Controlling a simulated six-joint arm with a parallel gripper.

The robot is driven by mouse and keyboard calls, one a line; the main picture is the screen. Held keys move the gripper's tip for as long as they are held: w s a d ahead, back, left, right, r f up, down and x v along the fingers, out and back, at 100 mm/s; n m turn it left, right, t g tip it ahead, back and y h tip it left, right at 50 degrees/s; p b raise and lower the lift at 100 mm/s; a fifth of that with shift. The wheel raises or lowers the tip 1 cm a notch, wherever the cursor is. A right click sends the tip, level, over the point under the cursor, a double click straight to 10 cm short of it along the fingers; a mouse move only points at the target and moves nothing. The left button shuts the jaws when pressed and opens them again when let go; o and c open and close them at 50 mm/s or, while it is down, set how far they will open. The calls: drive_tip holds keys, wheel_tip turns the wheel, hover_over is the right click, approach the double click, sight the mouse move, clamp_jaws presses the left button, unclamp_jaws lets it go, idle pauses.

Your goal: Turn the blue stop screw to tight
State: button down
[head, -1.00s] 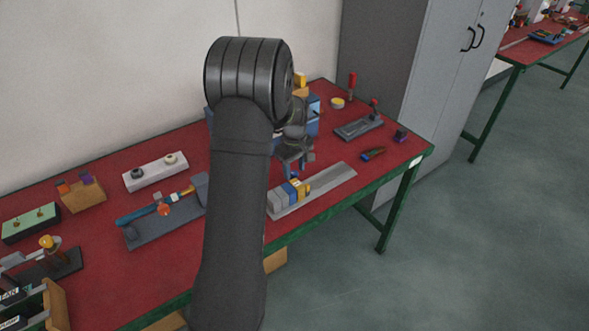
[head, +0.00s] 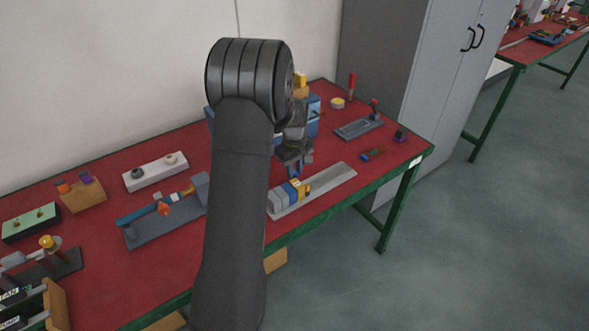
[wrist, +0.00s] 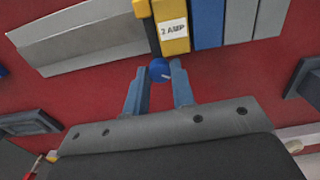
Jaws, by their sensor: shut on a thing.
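The blue stop screw (wrist: 160,70) has a round head with a pale slot line. It sits just in front of the yellow block (wrist: 170,28) labelled "2 AMP" in the wrist view. My gripper (wrist: 163,73) has its two blue fingers around the screw head and is shut on it. In the head view my gripper (head: 294,170) is low over the coloured blocks (head: 290,191) on the grey rail (head: 335,182). The screw cannot be made out there. How tight the screw is cannot be told.
Blue-grey blocks (wrist: 208,22) stand beside the yellow one. Left of my arm are a grey fixture (head: 165,230) with an orange knob and a white block (head: 155,172). A grey lever plate (head: 358,130) lies at the right.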

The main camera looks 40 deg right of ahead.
drive_tip(key=m, duration=0.5)
drive_tip(key=shift+m, duration=0.3)
drive_tip(key=m, duration=0.6)
idle(0.4)
drive_tip(key=c, duration=1.2)
unclamp_jaws()
wheel_tip(320, 180, up, 18)
drive_tip(key=shift+f, duration=0.25)
drive_tip(key=shift+f, duration=0.15)
